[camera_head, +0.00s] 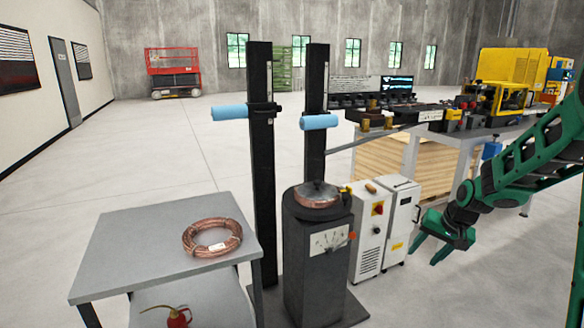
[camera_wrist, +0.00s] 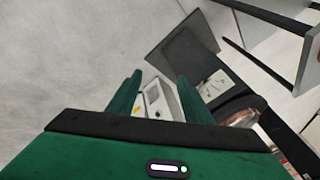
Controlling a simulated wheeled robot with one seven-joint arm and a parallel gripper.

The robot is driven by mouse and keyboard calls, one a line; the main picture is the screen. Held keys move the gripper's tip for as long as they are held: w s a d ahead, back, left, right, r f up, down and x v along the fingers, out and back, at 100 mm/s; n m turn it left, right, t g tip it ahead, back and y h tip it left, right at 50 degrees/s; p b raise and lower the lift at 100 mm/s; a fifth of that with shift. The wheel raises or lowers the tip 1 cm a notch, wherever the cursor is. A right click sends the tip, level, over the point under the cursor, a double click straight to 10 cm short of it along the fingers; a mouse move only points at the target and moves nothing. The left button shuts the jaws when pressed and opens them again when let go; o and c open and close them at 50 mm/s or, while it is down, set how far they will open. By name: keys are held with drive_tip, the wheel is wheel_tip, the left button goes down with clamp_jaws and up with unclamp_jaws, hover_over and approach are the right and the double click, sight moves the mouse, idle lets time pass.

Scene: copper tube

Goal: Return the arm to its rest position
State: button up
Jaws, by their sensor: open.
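My green arm reaches in from the right edge of the head view. My gripper (camera_head: 428,250) is at its lower left end, open and empty, pointing down and left over bare floor. It is to the right of the white control cabinets (camera_head: 385,222) and apart from them. In the wrist view my gripper (camera_wrist: 158,80) shows two green fingers spread apart, with nothing between them but the background. A white cabinet (camera_wrist: 153,97) shows beyond the gap.
A copper coil (camera_head: 212,238) lies on a grey table (camera_head: 150,245) at left, with a red oil can (camera_head: 177,318) below. A black machine (camera_head: 318,250) with two posts and blue rollers (camera_head: 320,122) stands mid-scene. A workbench (camera_head: 412,140) stands behind.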

drive_tip(key=s+d+r+g, duration=0.1)
drive_tip(key=s+r, duration=0.3)
drive_tip(key=s, duration=1.5)
drive_tip(key=s+r+m+g+h, duration=0.1)
drive_tip(key=s+r+g, duration=0.2)
drive_tip(key=s, duration=1.7)
wheel_tip(320, 180, up, 2)
drive_tip(key=shift+s+d+r, duration=0.1)
drive_tip(key=shift+s+d, duration=0.1)
drive_tip(key=shift+d, duration=0.2)
drive_tip(key=shift+w+f+g+h, duration=0.25)
drive_tip(key=shift+w+g+h, duration=0.05)
drive_tip(key=shift+w, duration=0.4)
